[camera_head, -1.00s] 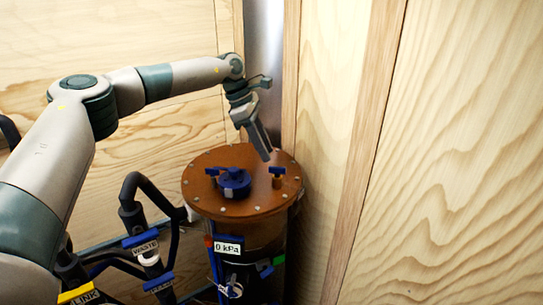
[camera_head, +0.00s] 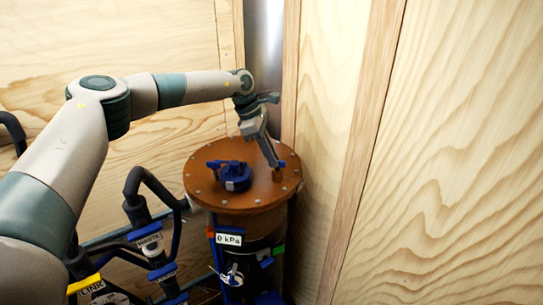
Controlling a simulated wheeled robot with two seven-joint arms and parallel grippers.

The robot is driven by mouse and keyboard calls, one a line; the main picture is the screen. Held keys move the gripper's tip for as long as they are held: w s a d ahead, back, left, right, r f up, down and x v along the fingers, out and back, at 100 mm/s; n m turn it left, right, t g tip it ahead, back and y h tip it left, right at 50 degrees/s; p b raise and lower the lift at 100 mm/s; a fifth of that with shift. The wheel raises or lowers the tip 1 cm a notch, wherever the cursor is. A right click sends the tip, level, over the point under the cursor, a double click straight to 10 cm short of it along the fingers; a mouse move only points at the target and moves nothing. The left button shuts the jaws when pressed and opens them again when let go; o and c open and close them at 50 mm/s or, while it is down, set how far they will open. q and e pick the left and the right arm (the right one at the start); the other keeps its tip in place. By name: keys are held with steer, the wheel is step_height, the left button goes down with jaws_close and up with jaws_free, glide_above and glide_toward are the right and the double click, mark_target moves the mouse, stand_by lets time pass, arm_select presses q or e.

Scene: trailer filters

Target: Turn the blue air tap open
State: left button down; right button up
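A larger blue cap with a handle (camera_head: 235,178) sits left of the tap on the same lid. My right gripper is not in view.
A "0 kPa" label (camera_head: 229,239) is on the vessel's front. Black hoses (camera_head: 150,180) and blue-handled valves labelled "WASTE" (camera_head: 146,235) and "LINK" (camera_head: 92,289) stand at the lower left. Wooden walls (camera_head: 460,150) close in behind and on the right.

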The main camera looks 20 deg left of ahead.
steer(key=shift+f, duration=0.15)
